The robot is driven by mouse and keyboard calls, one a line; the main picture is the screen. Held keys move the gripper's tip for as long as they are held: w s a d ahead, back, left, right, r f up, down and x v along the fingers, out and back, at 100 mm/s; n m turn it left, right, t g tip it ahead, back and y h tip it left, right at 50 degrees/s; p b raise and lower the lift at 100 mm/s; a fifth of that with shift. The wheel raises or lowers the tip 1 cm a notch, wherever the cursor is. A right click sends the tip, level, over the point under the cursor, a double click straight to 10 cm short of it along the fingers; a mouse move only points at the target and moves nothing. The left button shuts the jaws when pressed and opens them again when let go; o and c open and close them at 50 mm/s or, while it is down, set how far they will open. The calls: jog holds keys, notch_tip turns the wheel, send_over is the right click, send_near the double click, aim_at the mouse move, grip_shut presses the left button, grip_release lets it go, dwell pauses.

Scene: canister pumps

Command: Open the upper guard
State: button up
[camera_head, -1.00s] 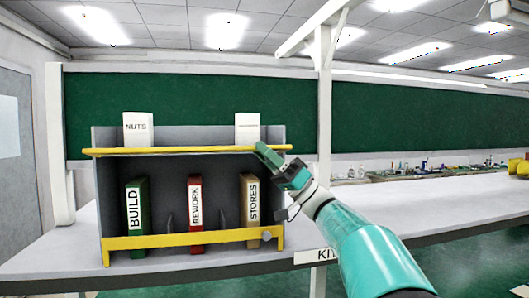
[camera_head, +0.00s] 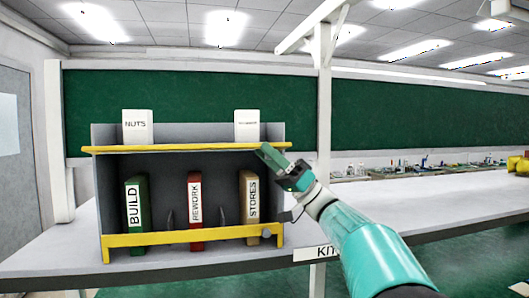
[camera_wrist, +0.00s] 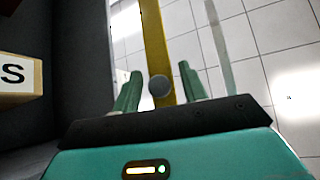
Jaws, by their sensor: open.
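The upper guard (camera_head: 170,149) is a yellow bar across the front of the top shelf of a grey rack. My gripper (camera_head: 264,152) is at its right end, with the green fingers over the bar. In the wrist view, the open fingers (camera_wrist: 160,77) stand on either side of a yellow bar (camera_wrist: 153,35) with a round grey knob (camera_wrist: 159,86). The knob lies between the fingers, and I cannot tell whether they touch it.
The lower guard (camera_head: 180,239), also yellow, has a grey knob (camera_head: 266,235). Behind it stand the green BUILD (camera_head: 136,212), red REWORK (camera_head: 195,212) and brown STORES (camera_head: 250,210) binders. White boxes, one marked NUTS (camera_head: 137,126), sit on top.

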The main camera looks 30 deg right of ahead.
jog(key=v, duration=1.2)
jog(key=shift+f, duration=0.2)
